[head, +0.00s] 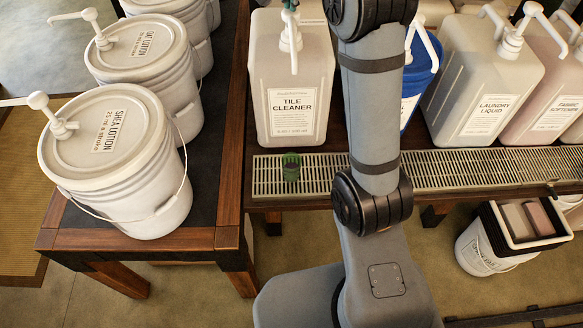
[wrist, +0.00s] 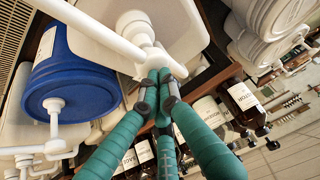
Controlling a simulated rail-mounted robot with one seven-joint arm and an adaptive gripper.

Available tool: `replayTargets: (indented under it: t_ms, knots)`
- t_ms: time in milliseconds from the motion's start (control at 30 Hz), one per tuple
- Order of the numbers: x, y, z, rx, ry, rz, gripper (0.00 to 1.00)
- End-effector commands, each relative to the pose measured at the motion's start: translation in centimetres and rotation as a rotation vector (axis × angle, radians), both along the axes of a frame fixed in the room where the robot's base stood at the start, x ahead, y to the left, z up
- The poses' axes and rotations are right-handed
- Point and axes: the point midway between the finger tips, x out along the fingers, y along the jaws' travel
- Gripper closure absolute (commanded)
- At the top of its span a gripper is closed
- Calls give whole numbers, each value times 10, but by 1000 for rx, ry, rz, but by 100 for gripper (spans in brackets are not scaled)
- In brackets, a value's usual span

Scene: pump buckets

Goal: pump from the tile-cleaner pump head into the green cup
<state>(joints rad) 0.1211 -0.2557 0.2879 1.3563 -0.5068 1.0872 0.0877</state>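The tile-cleaner jug (head: 291,85) is a pale container with a white pump head (head: 290,40) on top, its spout pointing to the front. The green cup (head: 291,167) stands upright on the metal drip grate below the spout. My gripper (head: 290,4) has teal fingers and is at the pump head's top, mostly cut off by the frame edge. In the wrist view my gripper (wrist: 160,78) has its fingertips drawn together and overlapping the white pump head (wrist: 137,35). I see nothing held between them; whether they touch the pump head I cannot tell.
White lotion buckets (head: 115,160) with pumps stand on the left table. To the right are a blue container (head: 418,75), a laundry-liquid jug (head: 480,85) and a fabric-softener jug (head: 545,95). The drip grate (head: 470,170) is bare right of my arm.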

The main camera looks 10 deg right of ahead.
Motion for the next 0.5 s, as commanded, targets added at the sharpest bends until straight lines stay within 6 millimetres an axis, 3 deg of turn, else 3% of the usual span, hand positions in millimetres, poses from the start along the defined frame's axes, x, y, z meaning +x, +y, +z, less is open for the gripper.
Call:
replayTargets:
  t_ms: [500]
  knots:
    - [-2, 1, 51, 3, 10, -2, 100]
